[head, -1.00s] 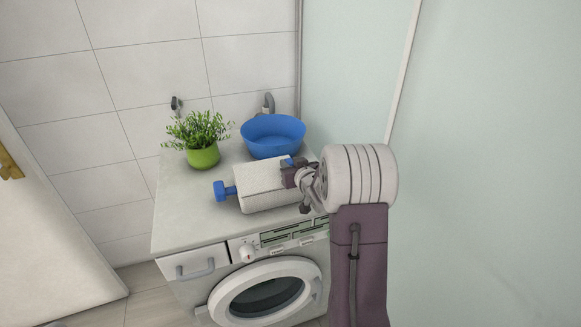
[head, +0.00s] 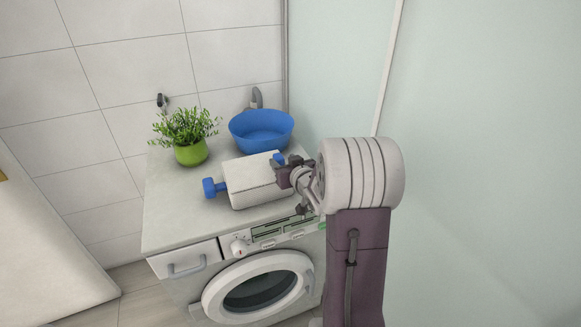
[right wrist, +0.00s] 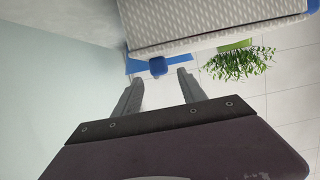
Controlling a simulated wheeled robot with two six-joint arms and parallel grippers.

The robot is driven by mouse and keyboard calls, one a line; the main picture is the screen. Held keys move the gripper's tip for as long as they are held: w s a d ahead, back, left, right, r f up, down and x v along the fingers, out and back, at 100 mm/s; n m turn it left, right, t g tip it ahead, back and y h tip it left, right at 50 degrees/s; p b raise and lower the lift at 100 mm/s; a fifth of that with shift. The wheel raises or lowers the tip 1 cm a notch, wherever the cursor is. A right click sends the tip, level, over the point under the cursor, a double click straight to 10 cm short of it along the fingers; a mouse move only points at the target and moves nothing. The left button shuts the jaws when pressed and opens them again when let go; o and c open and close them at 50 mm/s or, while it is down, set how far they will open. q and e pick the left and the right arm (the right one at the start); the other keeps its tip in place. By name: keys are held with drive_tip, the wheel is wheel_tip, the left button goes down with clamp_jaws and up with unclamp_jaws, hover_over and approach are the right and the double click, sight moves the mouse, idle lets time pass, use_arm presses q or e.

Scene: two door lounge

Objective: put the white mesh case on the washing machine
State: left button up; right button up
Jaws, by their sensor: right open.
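The white mesh case (head: 252,186) lies on its side on top of the washing machine (head: 172,222). A blue knob-like piece (head: 212,188) sticks out at its left, and a small blue bit shows at its right end. In the right wrist view the case (right wrist: 215,30) fills the top, with a woven pattern and blue edging. My right gripper (head: 288,172) is at the case's right end. Its fingers (right wrist: 160,76) are apart with nothing between them, just off a blue knob. In the head view it partly covers the case's right end. My left gripper is not in view.
A blue bowl (head: 262,134) with a tap behind it and a plant in a green pot (head: 191,153) stand behind the case. The machine top is clear at the front left. A pale glass panel (head: 335,80) rises on the right.

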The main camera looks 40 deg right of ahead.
drive_tip(key=v, duration=0.7)
drive_tip(key=shift+s+p, duration=0.3)
drive_tip(key=shift+p, duration=0.05)
drive_tip(key=shift+a+r, duration=0.1)
drive_tip(key=s+a+f+g+y, duration=0.1)
drive_tip(key=s+a+f+g, duration=0.1)
drive_tip(key=a+f+g, duration=0.45)
drive_tip(key=s+a+f+n+g+y, duration=0.1)
drive_tip(key=s+a+f+g, duration=0.2)
drive_tip(key=s+a+f, duration=0.3)
drive_tip(key=s+a+f+n+g+y, duration=0.1)
drive_tip(key=s+a+f+n+g, duration=0.1)
drive_tip(key=s+a+f+g, duration=0.4)
wheel_tip(320, 180, up, 12)
drive_tip(key=s+t+p, duration=0.2)
drive_tip(key=p, duration=0.8)
drive_tip(key=shift+a, duration=0.4)
drive_tip(key=shift+r+t, duration=0.1)
drive_tip(key=shift+t, duration=0.15)
